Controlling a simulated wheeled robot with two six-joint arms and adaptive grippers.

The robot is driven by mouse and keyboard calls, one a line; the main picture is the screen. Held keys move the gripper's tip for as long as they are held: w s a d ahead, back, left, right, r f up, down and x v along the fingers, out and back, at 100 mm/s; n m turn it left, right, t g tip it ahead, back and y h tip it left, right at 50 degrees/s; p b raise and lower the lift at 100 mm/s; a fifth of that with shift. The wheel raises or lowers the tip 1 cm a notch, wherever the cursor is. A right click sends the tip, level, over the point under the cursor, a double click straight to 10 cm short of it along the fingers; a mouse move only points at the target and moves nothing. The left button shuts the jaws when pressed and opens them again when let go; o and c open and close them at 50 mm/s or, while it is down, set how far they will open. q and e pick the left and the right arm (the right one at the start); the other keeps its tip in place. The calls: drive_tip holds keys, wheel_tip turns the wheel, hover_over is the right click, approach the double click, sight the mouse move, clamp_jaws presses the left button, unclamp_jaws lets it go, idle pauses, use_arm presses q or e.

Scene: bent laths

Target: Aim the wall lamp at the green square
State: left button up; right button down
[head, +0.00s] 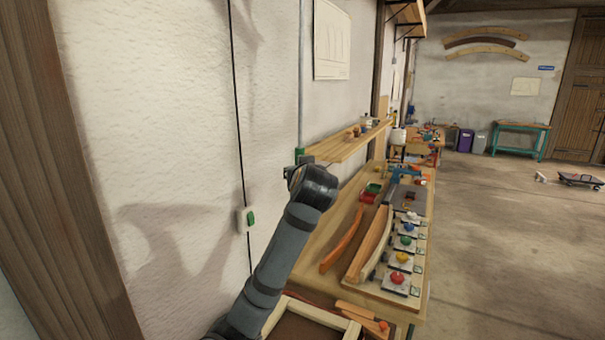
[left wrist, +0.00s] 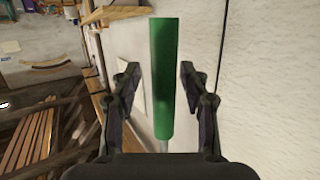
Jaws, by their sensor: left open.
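A green cylindrical grip (left wrist: 163,85) on the end of a thin grey rod stands between the two fingers of my left gripper (left wrist: 160,72) in the left wrist view. The fingers are open, with gaps visible on both sides of the grip. In the head view the grey rod (head: 302,75) hangs down along the white wall, its green end (head: 300,154) close to my left gripper (head: 294,172). The lamp's head is not in view, and I cannot make out a green square for certain. My right gripper is not in view.
A wooden shelf (head: 348,142) juts from the wall just beyond my left gripper. Below it a workbench (head: 318,280) holds bent laths (head: 372,243) and several coloured knobs. Open floor (head: 500,240) lies right.

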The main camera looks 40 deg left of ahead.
use_arm(q)
drive_tip(key=v, duration=1.2)
drive_tip(key=shift+d, duration=0.1)
